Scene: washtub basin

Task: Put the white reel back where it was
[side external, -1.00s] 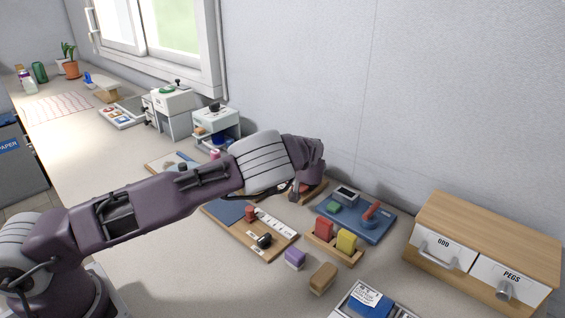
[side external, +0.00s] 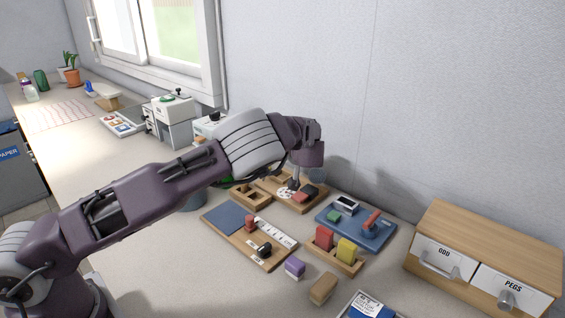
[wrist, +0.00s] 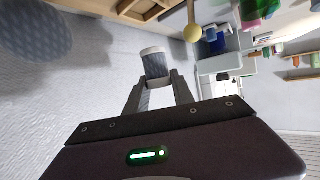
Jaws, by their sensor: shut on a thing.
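My gripper (wrist: 155,88) is shut on a short pale cylinder, which I take to be the white reel (wrist: 154,64). The reel has a white rim and a grey, shaded side, and sits between the fingertips in the wrist view. In the side view my gripper (side external: 294,184) points down over the wooden compartment tray (side external: 253,197) near the wall. The reel cannot be made out clearly there. A white spotted round piece (side external: 284,193) shows close to the fingertips. I cannot tell whether the reel touches anything below.
A blue tray (side external: 375,233) and a wooden block holder (side external: 348,264) stand right of the gripper. A board with a blue pad (side external: 225,217) lies in front. A drawer cabinet (side external: 480,245) stands at right.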

